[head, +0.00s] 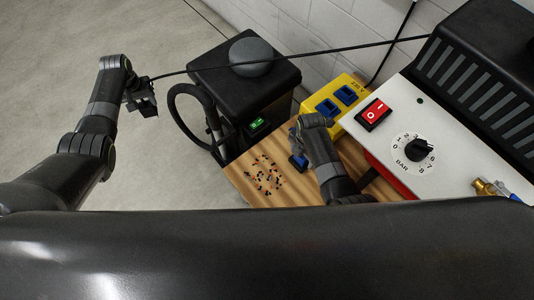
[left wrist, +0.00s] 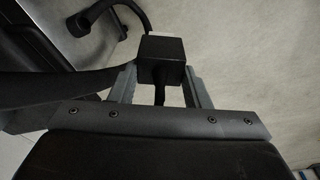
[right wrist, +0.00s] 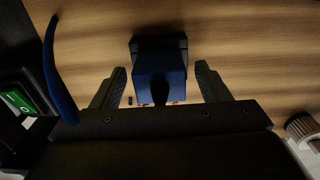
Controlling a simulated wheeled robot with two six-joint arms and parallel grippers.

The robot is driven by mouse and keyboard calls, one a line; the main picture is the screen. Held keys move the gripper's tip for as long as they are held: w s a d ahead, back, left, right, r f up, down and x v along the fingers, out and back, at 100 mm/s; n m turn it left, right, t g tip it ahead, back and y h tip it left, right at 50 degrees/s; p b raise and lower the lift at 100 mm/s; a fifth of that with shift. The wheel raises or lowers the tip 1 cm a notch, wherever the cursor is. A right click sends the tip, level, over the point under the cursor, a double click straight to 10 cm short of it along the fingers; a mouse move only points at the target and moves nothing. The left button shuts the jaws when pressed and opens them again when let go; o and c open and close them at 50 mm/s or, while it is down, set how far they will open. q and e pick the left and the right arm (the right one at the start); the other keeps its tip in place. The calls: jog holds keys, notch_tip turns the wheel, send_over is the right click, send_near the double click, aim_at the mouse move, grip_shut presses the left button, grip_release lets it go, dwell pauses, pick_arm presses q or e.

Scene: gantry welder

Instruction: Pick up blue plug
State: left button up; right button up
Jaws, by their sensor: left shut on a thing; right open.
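The blue plug (right wrist: 160,72) lies on the wooden table top. In the right wrist view it sits between the two fingers of my open right gripper (right wrist: 160,68), with a gap on each side. In the head view the blue plug (head: 298,161) shows beside my right gripper (head: 297,147), partly hidden by the arm. My left gripper (head: 144,103) is out over the floor at the left, shut on a black block (left wrist: 161,60). A black cable runs from near that gripper toward the upper right.
Behind stand a yellow box (head: 329,116) with blue sockets and a black box (head: 215,75) with a green switch. A white panel (head: 385,145) with a red switch and dial stands at the right.

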jog(key=c, duration=1.1)
